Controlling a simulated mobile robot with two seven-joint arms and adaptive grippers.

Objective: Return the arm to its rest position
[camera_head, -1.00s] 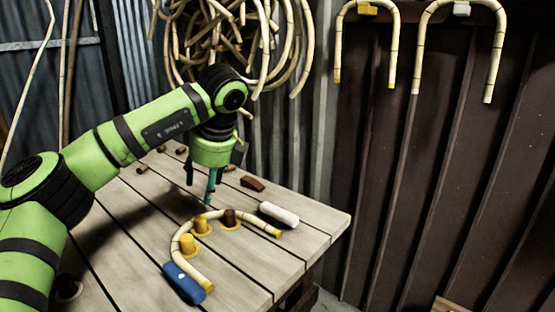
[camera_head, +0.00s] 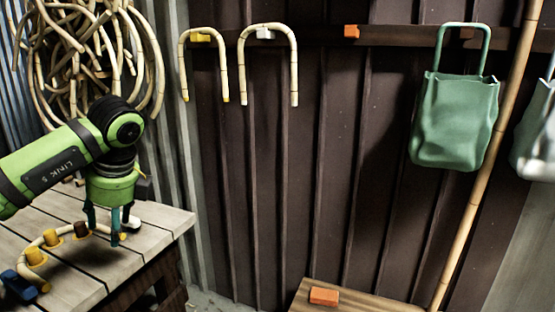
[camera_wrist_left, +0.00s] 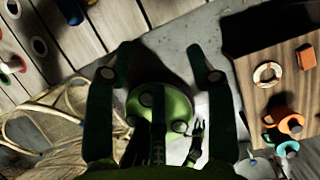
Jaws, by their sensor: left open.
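My left arm comes in from the left in the head view. Its left gripper (camera_head: 103,232) points down over the right part of the slatted workbench (camera_head: 155,232), with its two fingers apart and nothing between them. A bent rattan piece (camera_head: 32,243) curves around yellow and brown pegs (camera_head: 53,239) to the left of the gripper; the arm hides part of the bench behind. The spread fingers also show in the left wrist view (camera_wrist_left: 162,55), with a green rounded body part below them. My right gripper is not identifiable in either view.
A blue block (camera_head: 18,286) lies at the rattan's near end. A white piece (camera_head: 131,222) lies just behind the gripper. Bent canes (camera_head: 268,32) and a green bag (camera_head: 455,125) hang on the wall. A low wooden surface (camera_head: 380,306) holds an orange block (camera_head: 323,296).

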